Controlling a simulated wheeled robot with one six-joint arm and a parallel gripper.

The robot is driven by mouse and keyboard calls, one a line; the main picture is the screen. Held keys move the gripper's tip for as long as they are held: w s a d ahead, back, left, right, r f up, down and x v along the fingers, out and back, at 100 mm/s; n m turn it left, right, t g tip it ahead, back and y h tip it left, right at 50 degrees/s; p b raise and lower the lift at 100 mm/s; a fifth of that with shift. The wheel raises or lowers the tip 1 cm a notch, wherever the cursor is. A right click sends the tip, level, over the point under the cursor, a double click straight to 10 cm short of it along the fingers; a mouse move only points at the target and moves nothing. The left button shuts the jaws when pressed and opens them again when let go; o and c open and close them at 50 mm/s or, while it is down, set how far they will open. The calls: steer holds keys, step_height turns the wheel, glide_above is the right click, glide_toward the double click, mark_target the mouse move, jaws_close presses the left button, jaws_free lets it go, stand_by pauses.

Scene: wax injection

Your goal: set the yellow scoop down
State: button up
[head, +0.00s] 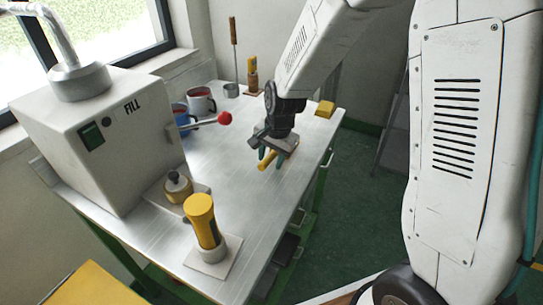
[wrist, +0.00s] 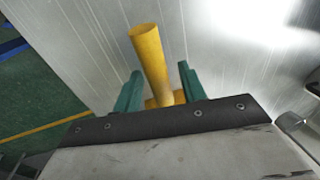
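The yellow scoop (wrist: 151,58) is between the green fingers of my gripper (wrist: 160,88) in the wrist view. Its wider yellow part fills the gap between the fingers, and its long round part points away from the gripper. In the head view my gripper (head: 271,157) is over the right part of the metal table (head: 235,140), with the yellow scoop (head: 266,161) showing below the fingers. The gripper is shut on the scoop. I cannot tell whether the scoop touches the table. The scoop's far side is hidden.
The grey FILL machine (head: 110,135) stands at left. A yellow cylinder (head: 203,218) stands at the front, beside a brass-coloured pot (head: 178,187). A red-knobbed lever (head: 224,118), mugs (head: 201,101) and a yellow block (head: 325,108) are further back. The table's middle is clear.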

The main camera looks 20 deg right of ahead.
step_height(320, 180, up, 12)
steer(key=s+d, duration=0.1)
steer(key=s, duration=0.1)
steer(key=s+d+r+n, duration=0.2)
steer(key=s+r+n, duration=0.1)
steer(key=s, duration=0.6)
steer(key=s+d+r+n, duration=0.2)
steer(key=s+n, duration=0.1)
steer(key=s, duration=0.5)
steer(key=s+d+r+n+h, duration=0.1)
steer(key=s+d+r+n, duration=0.1)
steer(key=s, duration=0.7)
steer(key=shift+s+d+r+n+g, duration=0.3)
steer(key=shift+s+d+r+n, duration=0.1)
steer(key=shift+r+n, duration=0.4)
steer(key=shift+w, duration=0.1)
steer(key=shift+c, duration=0.5)
